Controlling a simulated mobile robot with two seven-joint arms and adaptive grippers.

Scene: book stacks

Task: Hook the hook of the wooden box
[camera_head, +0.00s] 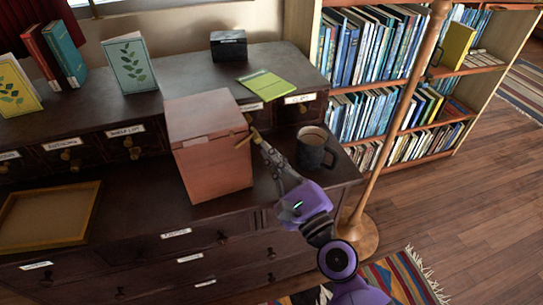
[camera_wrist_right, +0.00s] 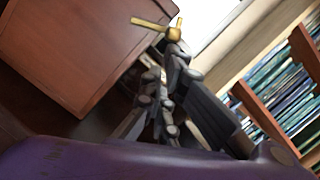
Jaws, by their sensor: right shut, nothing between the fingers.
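The wooden box (camera_head: 213,150) is reddish brown and stands upright on the dark cabinet, its lid down. It also fills the upper left of the right wrist view (camera_wrist_right: 75,50). A brass hook (camera_head: 243,139) shows at the box's right side, near the lid seam, and at the top of the right wrist view (camera_wrist_right: 160,28). My right gripper (camera_head: 257,137) is shut and empty, its fingertips at the hook. In the right wrist view its tips (camera_wrist_right: 174,38) overlap the brass piece; I cannot tell whether they touch. My left gripper is not in view.
A dark mug (camera_head: 316,152) stands close to the right of my gripper. A floor lamp pole (camera_head: 392,130) rises to the right. A wooden tray (camera_head: 90,213) lies at the left. A green booklet (camera_head: 267,84) and a black box (camera_head: 228,46) sit on the upper shelf.

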